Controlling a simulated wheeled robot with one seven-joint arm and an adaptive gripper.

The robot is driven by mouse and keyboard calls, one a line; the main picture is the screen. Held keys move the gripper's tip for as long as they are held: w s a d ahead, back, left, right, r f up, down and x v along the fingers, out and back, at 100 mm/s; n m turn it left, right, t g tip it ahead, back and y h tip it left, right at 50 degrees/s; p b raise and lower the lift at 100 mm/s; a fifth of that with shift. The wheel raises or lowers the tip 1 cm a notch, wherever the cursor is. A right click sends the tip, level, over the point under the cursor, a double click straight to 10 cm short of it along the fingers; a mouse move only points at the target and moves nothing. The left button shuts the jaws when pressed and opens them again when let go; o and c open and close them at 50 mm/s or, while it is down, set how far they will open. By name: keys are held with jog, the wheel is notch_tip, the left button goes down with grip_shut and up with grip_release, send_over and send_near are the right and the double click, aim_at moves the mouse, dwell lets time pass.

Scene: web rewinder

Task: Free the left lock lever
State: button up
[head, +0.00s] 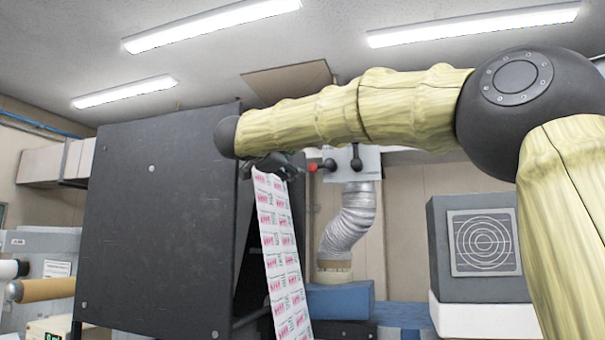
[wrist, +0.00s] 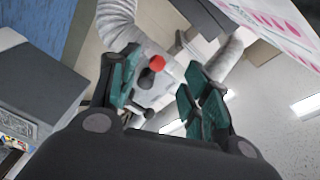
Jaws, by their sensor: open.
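A pale grey box (head: 366,160) on the silver duct carries a red ball knob (head: 330,164) at its left side and a black lever (head: 356,160) on its front. I cannot tell for sure which is the left lock lever. My gripper (head: 275,166) is left of the red knob in the head view, partly hidden by my arm. In the wrist view, my gripper (wrist: 163,72) is open and empty. The red knob (wrist: 156,62) and a black knob (wrist: 146,80) appear between its fingers, seemingly beyond the tips. Contact is not visible.
A large dark panel (head: 150,220) stands on the left. A printed web (head: 280,255) hangs just below my gripper. The flexible silver duct (head: 350,222) runs down below the box. A grey cabinet with a round grille (head: 484,242) stands right.

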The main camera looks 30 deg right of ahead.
aim_at(311, 168)
jog(key=d+p, duration=0.2)
jog(key=w+d+r+p, duration=0.1)
jog(key=d+p, duration=0.1)
jog(key=d, duration=0.1)
jog(key=w+d+p, duration=0.1)
jog(key=d+p, duration=0.1)
jog(key=shift+d+r, duration=0.2)
jog(key=shift+d, duration=0.2)
jog(key=shift+w+d+f+p, duration=0.2)
jog(key=shift+w+d, duration=0.1)
jog(key=shift+w, duration=0.15)
jog(key=shift+w+d+f+p, duration=0.2)
jog(key=shift+w+d, duration=0.1)
jog(key=shift+w, duration=0.15)
jog(key=shift+s+r, duration=0.2)
jog(key=shift+s, duration=0.15)
jog(key=shift+w+f, duration=0.1)
jog(key=shift+w, duration=0.05)
jog(key=c, duration=1)
